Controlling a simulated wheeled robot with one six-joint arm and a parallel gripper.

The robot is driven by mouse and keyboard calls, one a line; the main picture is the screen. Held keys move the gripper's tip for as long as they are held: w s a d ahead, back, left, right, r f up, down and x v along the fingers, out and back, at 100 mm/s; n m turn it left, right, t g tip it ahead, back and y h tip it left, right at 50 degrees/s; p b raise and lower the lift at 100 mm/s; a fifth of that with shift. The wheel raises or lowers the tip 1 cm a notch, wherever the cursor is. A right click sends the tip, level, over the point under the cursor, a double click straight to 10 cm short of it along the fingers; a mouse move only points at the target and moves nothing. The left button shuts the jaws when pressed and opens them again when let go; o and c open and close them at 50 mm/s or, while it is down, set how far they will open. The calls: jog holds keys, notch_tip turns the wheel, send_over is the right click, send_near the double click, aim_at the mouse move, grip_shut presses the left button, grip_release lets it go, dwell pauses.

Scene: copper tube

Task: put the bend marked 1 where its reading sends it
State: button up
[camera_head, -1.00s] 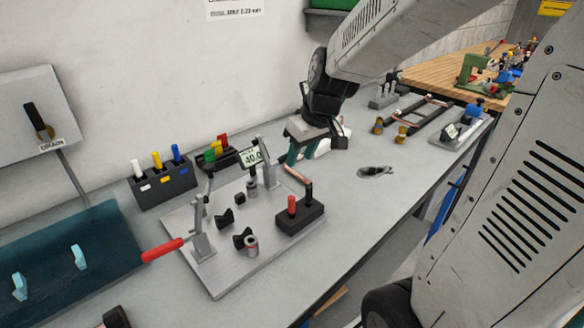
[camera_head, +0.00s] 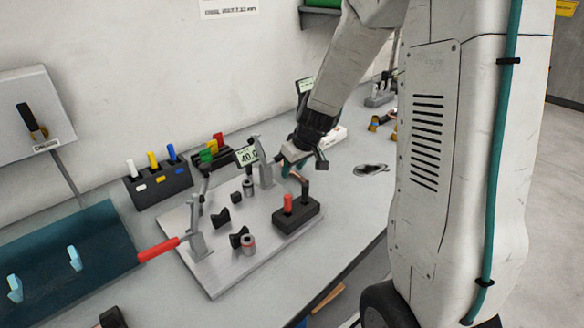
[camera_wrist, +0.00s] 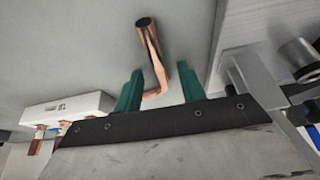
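A copper bend (camera_wrist: 152,55) shows in the wrist view, one open end pointing up the picture and its lower part between my fingertips. No number can be read on it. My gripper (camera_wrist: 160,82) has its two green fingers apart, with a gap to the right of the bend. A small display (camera_head: 248,156) on the plate seems to read 40.0. The plate also carries a red-handled clamp (camera_head: 160,249) and black V-blocks (camera_head: 239,237).
A black block (camera_head: 293,219) with a red and a dark post stands near my gripper. A rack (camera_head: 158,187) with white, yellow and blue pegs stands behind left. A teal mat (camera_head: 45,262) with light hooks lies left. A white box (camera_wrist: 65,110) lies beside my gripper.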

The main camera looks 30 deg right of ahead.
jog(key=shift+f, duration=0.15)
dwell(0.4)
grip_shut()
